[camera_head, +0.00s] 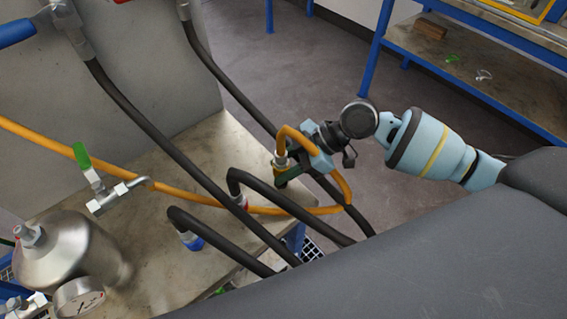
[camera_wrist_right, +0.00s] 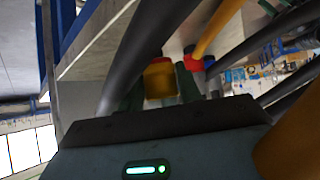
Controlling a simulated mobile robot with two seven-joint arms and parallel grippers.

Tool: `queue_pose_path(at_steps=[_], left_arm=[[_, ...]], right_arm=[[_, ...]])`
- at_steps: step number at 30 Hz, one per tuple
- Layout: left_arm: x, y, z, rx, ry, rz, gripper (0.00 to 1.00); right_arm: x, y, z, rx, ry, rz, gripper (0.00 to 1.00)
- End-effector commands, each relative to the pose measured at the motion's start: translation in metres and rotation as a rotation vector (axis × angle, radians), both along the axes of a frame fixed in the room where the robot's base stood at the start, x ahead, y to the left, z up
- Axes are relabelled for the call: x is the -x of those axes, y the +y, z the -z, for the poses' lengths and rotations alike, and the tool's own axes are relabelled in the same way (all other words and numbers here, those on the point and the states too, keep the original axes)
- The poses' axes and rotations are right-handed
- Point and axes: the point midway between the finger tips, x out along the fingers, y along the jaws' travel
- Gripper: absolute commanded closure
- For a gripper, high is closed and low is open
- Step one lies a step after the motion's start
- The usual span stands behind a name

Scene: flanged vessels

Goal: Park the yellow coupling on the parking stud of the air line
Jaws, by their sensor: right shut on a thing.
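My right gripper (camera_head: 287,175) reaches in from the right, above the near right edge of the metal bench. Its dark green fingers are shut on the yellow coupling (camera_head: 281,158), which is small and partly hidden here. In the right wrist view the yellow coupling (camera_wrist_right: 160,80) shows between the fingers, with red at its far end. The orange air hose (camera_head: 343,185) loops around the gripper and runs left across the bench. I cannot make out the parking stud in either view. My left gripper is out of view.
A steel vessel (camera_head: 70,250), a gauge (camera_head: 79,298) and a green-handled valve (camera_head: 82,157) are at left. A blue-framed shelf (camera_head: 480,70) stands at upper right, beyond open floor.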

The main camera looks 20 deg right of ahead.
Motion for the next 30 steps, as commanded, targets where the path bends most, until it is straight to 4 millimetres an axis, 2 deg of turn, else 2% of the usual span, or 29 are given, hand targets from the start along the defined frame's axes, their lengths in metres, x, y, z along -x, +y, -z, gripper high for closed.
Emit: queue_pose_path(at_steps=[13, 30], left_arm=[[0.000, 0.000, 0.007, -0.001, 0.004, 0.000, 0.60], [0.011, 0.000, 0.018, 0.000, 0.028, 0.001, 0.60]], right_arm=[[0.000, 0.000, 0.012, -0.001, -0.002, 0.000, 1.00], [0.000, 0.000, 0.027, -0.001, 0.000, 0.000, 1.00]])
